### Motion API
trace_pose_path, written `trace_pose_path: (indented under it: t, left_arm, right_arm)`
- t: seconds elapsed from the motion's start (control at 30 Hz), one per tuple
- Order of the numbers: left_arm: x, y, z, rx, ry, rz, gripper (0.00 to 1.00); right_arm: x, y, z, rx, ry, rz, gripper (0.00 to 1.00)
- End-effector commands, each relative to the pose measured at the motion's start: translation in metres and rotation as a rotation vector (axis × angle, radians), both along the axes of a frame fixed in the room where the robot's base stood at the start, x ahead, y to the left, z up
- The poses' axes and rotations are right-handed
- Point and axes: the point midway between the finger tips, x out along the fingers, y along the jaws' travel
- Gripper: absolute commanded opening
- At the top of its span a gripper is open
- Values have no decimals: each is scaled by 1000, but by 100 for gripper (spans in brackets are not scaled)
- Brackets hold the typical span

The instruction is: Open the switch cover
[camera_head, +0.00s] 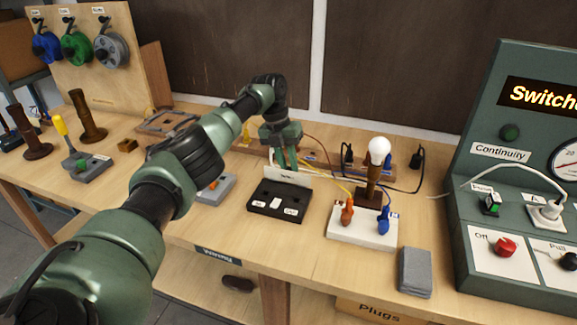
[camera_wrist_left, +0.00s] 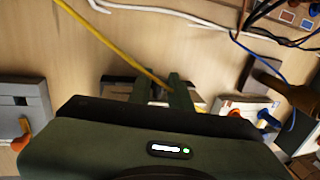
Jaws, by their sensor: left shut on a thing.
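A low black switch box (camera_head: 277,203) with small white labels lies on the bench in the middle of the head view. A pale, thin cover plate (camera_head: 288,176) stands up along its back edge. My left gripper (camera_head: 289,166) reaches down from above at that edge and is shut on the plate, as best I can see. In the left wrist view the two fingers (camera_wrist_left: 160,90) close around a small pale part, with the rest of the box largely hidden behind my gripper body. My right gripper is not in view.
A white base with orange and blue clips (camera_head: 362,226) and a bulb (camera_head: 380,150) stand to the right. A grey switch box (camera_head: 216,187) is to the left. A yellow wire (camera_wrist_left: 110,45) runs close to the fingers. A control panel (camera_head: 520,170) closes off the right.

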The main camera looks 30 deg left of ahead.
Motion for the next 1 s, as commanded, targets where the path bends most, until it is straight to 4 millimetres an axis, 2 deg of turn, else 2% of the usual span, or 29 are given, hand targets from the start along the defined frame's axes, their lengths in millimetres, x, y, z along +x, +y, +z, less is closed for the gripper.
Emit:
trace_pose_path:
  t: [0.13,0.17,0.2,0.23,0.63,0.77,0.9,0.93,1.0]
  left_arm:
    - [0,0,-1,2,0,0,0]
    - [0,0,-1,2,0,0,25]
    - [0,0,-1,2,0,0,36]
    - [0,0,-1,2,0,0,41]
    - [0,1,6,1,-2,-1,41]
    - [0,5,24,0,-5,0,41]
    - [-2,13,51,5,-7,3,41]
    - [-3,13,61,6,-2,1,41]
    - [-3,14,67,5,-1,-1,41]
  right_arm:
    - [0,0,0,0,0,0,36]
    - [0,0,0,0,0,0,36]
    - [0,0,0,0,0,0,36]
    - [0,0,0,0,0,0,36]
    - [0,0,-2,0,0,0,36]
    - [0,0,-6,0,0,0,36]
    - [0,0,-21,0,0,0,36]
    - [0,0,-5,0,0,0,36]
    - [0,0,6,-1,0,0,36]
